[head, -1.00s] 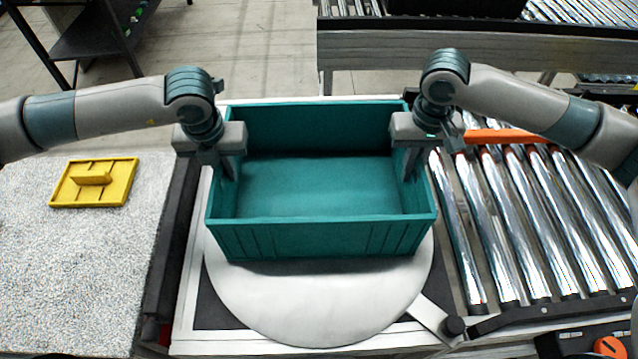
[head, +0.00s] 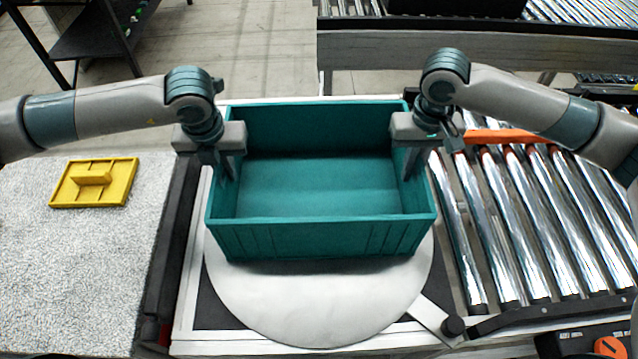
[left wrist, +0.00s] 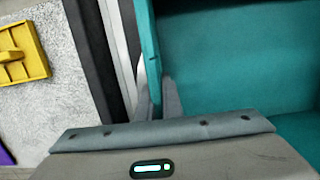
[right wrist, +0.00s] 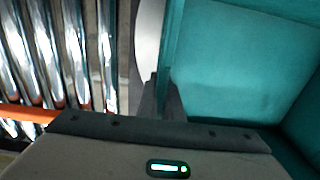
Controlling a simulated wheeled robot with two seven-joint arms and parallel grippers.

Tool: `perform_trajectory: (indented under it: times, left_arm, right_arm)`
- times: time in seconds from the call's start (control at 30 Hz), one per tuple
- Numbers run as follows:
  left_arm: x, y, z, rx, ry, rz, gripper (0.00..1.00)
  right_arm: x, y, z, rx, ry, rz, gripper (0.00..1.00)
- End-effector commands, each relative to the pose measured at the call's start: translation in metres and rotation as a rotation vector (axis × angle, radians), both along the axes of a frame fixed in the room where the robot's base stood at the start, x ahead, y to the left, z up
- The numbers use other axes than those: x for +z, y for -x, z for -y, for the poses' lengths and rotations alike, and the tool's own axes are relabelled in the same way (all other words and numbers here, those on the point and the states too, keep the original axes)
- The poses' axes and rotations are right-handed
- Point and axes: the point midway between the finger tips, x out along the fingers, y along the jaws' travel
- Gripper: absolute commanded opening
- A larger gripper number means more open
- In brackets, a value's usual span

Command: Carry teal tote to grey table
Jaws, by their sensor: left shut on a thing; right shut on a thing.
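The teal tote (head: 320,238) is upright and its inside looks empty. It sits on or just over a pale round plate (head: 320,305) in the middle of the head view; I cannot tell whether it touches. My left gripper (head: 226,168) is shut on the tote's left wall, and that wall runs between the fingers in the left wrist view (left wrist: 160,95). My right gripper (head: 410,160) is shut on the right wall, which also shows in the right wrist view (right wrist: 168,85). I cannot make out for sure which surface is the grey table.
A speckled grey surface (head: 70,270) lies at left, with a yellow flat piece with a handle (head: 75,198) on it. A roller conveyor (head: 530,220) with an orange bar (head: 505,136) is close at right. A dark shelf rack (head: 95,40) stands at the back left.

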Motion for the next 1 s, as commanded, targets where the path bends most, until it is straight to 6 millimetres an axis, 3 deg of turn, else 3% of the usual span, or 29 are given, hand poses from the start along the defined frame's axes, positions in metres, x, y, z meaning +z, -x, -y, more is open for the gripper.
perform_trajectory:
  times: [0.37, 1.0]
  left_arm:
    - [0.011, -0.001, -0.001, 0.002, -0.002, 0.002, 0.0]
    - [0.049, -0.001, -0.002, 0.003, -0.003, 0.001, 0.0]
  right_arm:
    - [0.011, -0.001, 0.001, -0.002, 0.001, 0.001, 0.0]
    - [0.049, 0.0, 0.001, -0.002, 0.002, 0.001, 0.0]
